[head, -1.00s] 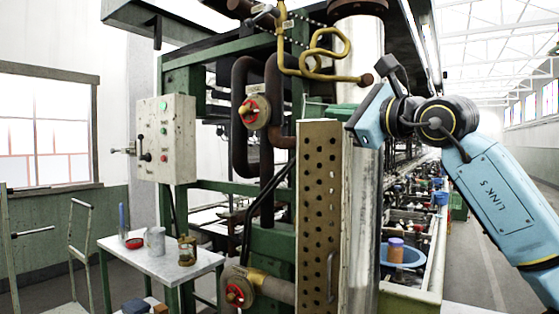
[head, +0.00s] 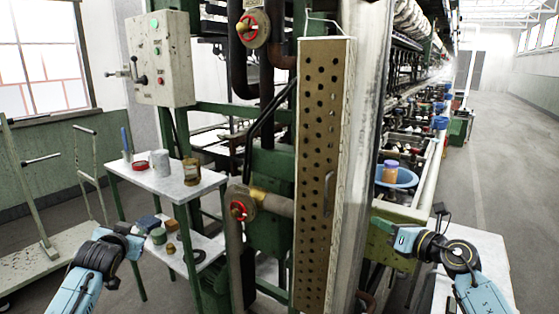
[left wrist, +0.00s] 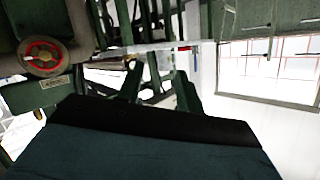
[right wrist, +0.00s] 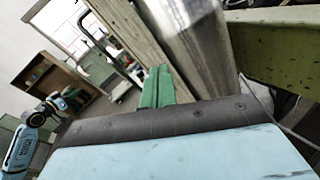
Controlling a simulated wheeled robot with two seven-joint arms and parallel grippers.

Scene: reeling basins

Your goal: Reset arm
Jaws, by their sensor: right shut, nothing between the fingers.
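My left gripper (head: 138,240) is at the lower left of the head view, in front of the small white table's lower shelf. In the left wrist view its two dark green fingers (left wrist: 158,85) stand apart with nothing between them. My right gripper (head: 380,224) is at the lower right of the head view, just right of the tall metal column. In the right wrist view its green fingers (right wrist: 157,87) are together and hold nothing. The task names no other object.
A perforated panel (head: 320,170) and a metal column (head: 360,150) stand between my arms. The white table (head: 170,183) holds cans and a brown jar (head: 192,171). A red valve wheel (head: 239,210) juts out mid-view. The aisle at right (head: 510,180) is clear.

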